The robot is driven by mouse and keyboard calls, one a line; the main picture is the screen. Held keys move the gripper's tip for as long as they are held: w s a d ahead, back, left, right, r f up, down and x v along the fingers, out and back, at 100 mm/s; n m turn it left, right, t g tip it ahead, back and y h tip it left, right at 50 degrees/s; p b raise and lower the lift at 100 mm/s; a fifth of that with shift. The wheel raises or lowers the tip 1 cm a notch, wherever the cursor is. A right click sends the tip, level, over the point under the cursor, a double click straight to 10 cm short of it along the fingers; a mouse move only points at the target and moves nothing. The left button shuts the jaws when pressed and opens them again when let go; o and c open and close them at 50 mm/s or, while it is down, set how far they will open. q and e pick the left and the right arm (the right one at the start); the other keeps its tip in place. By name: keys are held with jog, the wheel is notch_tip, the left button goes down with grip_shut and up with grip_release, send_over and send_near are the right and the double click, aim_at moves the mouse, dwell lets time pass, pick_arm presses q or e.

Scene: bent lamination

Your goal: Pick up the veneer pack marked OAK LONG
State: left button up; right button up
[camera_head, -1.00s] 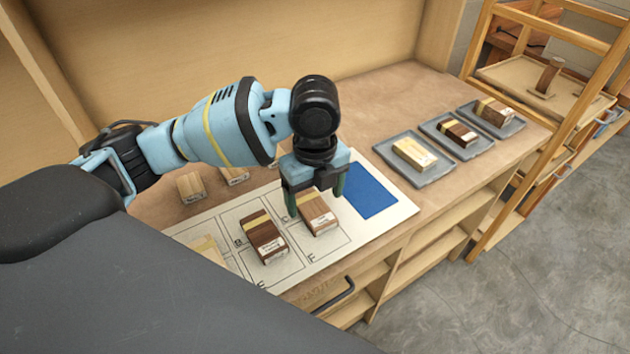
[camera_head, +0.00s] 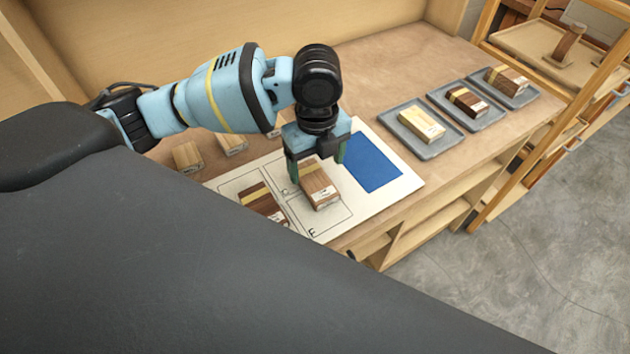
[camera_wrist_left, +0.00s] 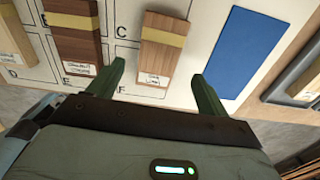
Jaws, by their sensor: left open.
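A mid-brown veneer pack (camera_head: 319,186) with a yellow band lies on the white board, in the cell next to the blue patch. In the left wrist view this pack (camera_wrist_left: 163,50) shows a white label at its near end; the print is too small to read surely, so I cannot confirm OAK LONG. My left gripper (camera_head: 317,170) is above the pack, open, with its fingers towards either side. In the left wrist view the left gripper (camera_wrist_left: 158,72) has the pack's label end between its fingertips, apart from both. My right gripper is not in view.
A darker banded pack (camera_wrist_left: 75,36) lies just left, and a pale pack (camera_wrist_left: 14,38) beyond it. The blue patch (camera_head: 372,163) is bare. Grey trays (camera_head: 433,151) with packs stand at right. Small wooden blocks (camera_head: 188,157) lie behind the board.

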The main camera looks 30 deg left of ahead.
aim_at(315, 180)
pick_arm(q)
jog(key=f, duration=0.5)
jog(key=shift+a, duration=0.2)
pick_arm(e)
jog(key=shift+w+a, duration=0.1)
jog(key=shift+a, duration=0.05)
pick_arm(q)
jog(key=c, duration=1.1)
jog(key=shift+r, duration=0.1)
jog(key=shift+r, duration=0.5)
jog(key=r, duration=0.1)
jog(key=s+r, duration=0.1)
jog(key=shift+s+r, duration=0.1)
jog(key=shift+r, duration=0.2)
jog(key=s, duration=0.5)
jog(key=s+d+r, duration=0.1)
jog(key=s, duration=0.4)
jog(key=s+p, duration=0.1)
jog(key=s, duration=0.4)
jog(key=shift+d+r, duration=0.15)
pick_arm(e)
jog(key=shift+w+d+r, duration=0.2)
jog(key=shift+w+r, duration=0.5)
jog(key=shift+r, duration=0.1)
